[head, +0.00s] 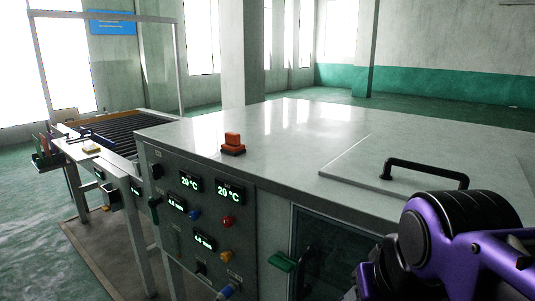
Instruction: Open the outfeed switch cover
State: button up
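A small grey box (111,196) is fixed to the side of the roller conveyor frame (65,150) at the left. It may be the outfeed switch cover, but it is too small to tell for sure or to see whether its lid is shut. My purple and black arm (460,245) fills the lower right corner, in front of the machine and far from that box. My gripper is out of the picture, so its state does not show.
A large grey machine (285,125) fills the middle, with a control panel (200,215) of displays and knobs. A tool rack (45,158) hangs at the conveyor's left. Green floor (30,220) is open there.

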aim_at(113, 200)
jog(key=u, duration=1.35)
jog(key=i+j, duration=0.25)
jog(key=i, duration=0.3)
jog(key=i+j+z, duration=0.1)
jog(key=i+j, duration=0.15)
jog(key=i, duration=0.3)
jog(key=i+j, duration=0.3)
jog(key=i, duration=0.25)
jog(key=i+j+z, duration=0.1)
jog(key=i+j, duration=0.2)
jog(key=i, duration=0.25)
